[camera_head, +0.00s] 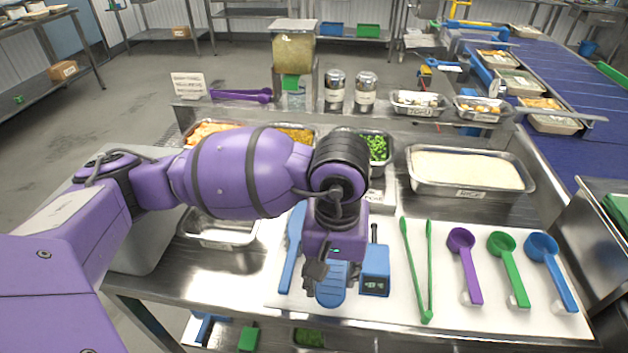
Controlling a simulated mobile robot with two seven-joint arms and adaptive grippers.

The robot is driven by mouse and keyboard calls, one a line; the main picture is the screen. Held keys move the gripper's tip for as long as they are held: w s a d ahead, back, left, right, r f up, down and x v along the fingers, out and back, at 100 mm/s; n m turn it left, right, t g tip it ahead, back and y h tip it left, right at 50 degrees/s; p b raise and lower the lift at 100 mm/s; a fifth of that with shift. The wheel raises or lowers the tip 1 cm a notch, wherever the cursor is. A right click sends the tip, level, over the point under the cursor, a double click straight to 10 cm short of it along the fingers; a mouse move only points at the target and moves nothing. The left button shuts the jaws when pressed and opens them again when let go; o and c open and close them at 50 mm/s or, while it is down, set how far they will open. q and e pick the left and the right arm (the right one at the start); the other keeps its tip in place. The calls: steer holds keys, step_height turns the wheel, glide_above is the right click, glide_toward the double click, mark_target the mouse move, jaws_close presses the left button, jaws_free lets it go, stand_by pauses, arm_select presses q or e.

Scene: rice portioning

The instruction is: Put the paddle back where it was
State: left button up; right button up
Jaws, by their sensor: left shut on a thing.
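My left gripper (322,272) points down over the white mat (460,300) at the front of the steel table. It is shut on the blue paddle (331,291), whose rounded, ridged end shows just below the fingers. The gripper hides the rest of the paddle, and I cannot tell whether the paddle touches the mat. My right gripper is not in view.
A long blue utensil (291,252) lies just left of the gripper; a blue device with a display (375,272) is close on its right. Green tongs (417,275) and purple (464,262), green (508,265) and blue (550,268) scoops lie further right. A rice pan (470,188) stands behind.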

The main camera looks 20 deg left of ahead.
mark_target(330, 276)
arm_select(q)
steer(key=shift+w+a+f, duration=0.15)
steer(key=shift+a+f, duration=0.05)
steer(key=shift+f, duration=0.1)
steer(key=shift+w+a+f, duration=0.1)
steer(key=shift+w+f, duration=0.05)
steer(key=shift+f, duration=1.5)
steer(key=shift+f, duration=0.15)
steer(key=o, duration=1.2)
steer(key=shift+c, duration=0.2)
step_height(330, 276, up, 12)
steer(key=shift+r, duration=0.25)
